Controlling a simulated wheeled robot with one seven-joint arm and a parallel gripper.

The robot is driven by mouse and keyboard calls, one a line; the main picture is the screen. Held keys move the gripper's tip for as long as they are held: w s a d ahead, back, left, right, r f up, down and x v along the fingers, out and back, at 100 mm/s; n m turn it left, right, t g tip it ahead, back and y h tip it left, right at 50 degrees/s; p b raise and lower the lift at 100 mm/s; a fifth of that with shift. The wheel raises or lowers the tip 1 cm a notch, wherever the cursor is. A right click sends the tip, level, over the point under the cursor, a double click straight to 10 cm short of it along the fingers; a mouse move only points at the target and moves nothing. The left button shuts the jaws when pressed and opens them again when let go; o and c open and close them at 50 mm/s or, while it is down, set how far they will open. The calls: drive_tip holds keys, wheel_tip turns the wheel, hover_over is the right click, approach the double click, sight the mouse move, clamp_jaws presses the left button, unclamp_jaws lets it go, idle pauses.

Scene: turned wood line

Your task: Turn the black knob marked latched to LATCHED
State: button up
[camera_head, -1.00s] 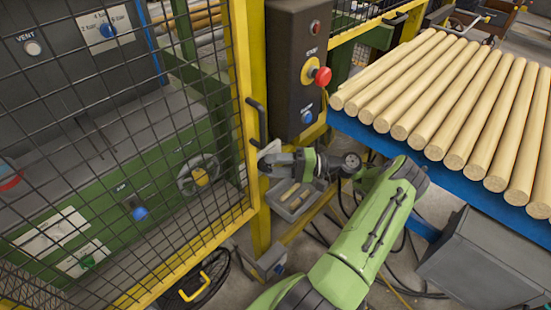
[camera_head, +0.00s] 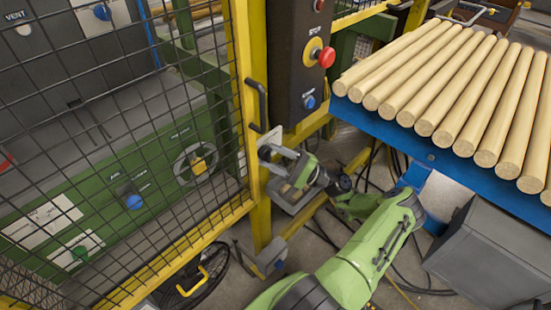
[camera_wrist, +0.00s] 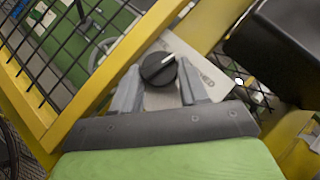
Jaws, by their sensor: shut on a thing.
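The round black knob (camera_wrist: 158,69) sits on a pale metal plate (camera_wrist: 206,68) fixed to the yellow fence post. A white pointer line on the knob points up and right in the wrist view. My gripper (camera_wrist: 159,66) has one finger on each side of the knob and is shut on it. In the head view my gripper (camera_head: 272,155) is at the yellow post, just below the black door handle (camera_head: 257,105). There the knob is hidden or too small to make out.
A yellow-framed mesh gate (camera_head: 242,95) stands left, before a green machine panel. A dark control box (camera_head: 295,60) with a red stop button (camera_head: 326,57) is above my gripper. A blue rack (camera_head: 400,140) of wooden rods stands right.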

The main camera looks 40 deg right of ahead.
idle(0.4)
drive_tip(key=o, duration=1.1)
drive_tip(key=shift+c, duration=0.2)
